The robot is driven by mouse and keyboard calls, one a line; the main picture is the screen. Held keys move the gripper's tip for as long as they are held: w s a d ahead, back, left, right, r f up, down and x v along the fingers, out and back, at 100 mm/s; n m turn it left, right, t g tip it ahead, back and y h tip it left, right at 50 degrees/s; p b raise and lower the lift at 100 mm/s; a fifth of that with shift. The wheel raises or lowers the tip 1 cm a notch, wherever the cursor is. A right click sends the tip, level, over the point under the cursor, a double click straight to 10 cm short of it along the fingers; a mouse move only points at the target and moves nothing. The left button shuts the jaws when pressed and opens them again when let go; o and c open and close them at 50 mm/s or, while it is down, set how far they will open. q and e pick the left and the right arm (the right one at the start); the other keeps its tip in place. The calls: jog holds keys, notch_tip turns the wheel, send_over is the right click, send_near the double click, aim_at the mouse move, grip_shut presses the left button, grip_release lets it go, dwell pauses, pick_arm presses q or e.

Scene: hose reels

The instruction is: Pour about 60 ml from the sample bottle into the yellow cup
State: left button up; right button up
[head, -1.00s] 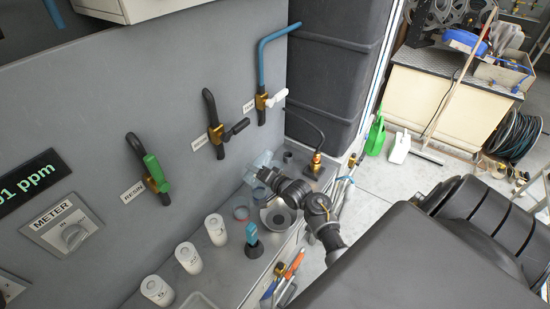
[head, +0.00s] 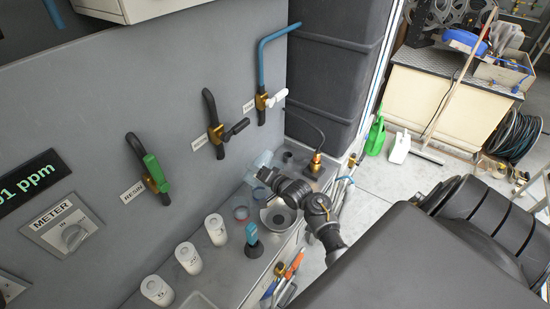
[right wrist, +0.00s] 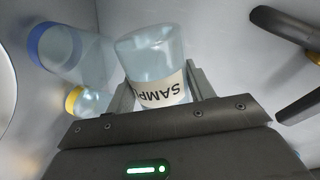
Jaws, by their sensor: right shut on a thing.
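The sample bottle (right wrist: 158,70) is clear with a white label lettered SAMPL, which reads upside down in the right wrist view. My right gripper (right wrist: 160,88) is shut on it, with a finger on each side of the label. In the head view the gripper (head: 266,176) is over the far end of the counter, with the pale clear bottle (head: 261,160) beyond it. The yellow cup (right wrist: 87,101) is a clear cup with a yellow rim, left of the bottle and apart from it in the wrist view. I cannot make out its yellow rim in the head view. My left gripper is out of view.
A clear vessel with a blue rim (right wrist: 58,48) is near the yellow cup. The wall with valves (head: 216,133) rises close behind.

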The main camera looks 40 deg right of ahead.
dwell(0.6)
jog(key=shift+d+f+n+h, duration=0.1)
jog(key=shift+d+n+h, duration=0.15)
jog(key=shift+n, duration=0.25)
jog(key=shift+w+d+n+t+h+b, duration=0.1)
jog(key=shift+d+n+t+h+b, duration=0.15)
jog(key=shift+n, duration=0.25)
jog(key=shift+w+d+n+t+b, duration=0.15)
jog(key=shift+n+b, duration=0.15)
jog(key=shift+n, duration=0.2)
jog(key=shift+d+n, duration=0.15)
jog(key=shift+n, duration=0.45)
jog(key=shift+s+a+n+t+h+b, duration=0.1)
jog(key=shift+a+n+t+h+b, duration=0.15)
jog(key=shift+n+b, duration=0.2)
jog(key=shift+s+a+n+t+h+b, duration=0.15)
jog(key=shift+n+t+b, duration=0.15)
jog(key=shift+n, duration=0.25)
jog(key=n+b, duration=0.1)
jog(key=n+t+b, duration=0.1)
jog(key=n, duration=0.1)
jog(key=shift+w+a+f+n, duration=0.1)
jog(key=shift+a+f+n, duration=0.05)
jog(key=shift+n, duration=0.15)
jog(key=shift+n+b, duration=0.4)
jog(key=shift+n, duration=0.1)
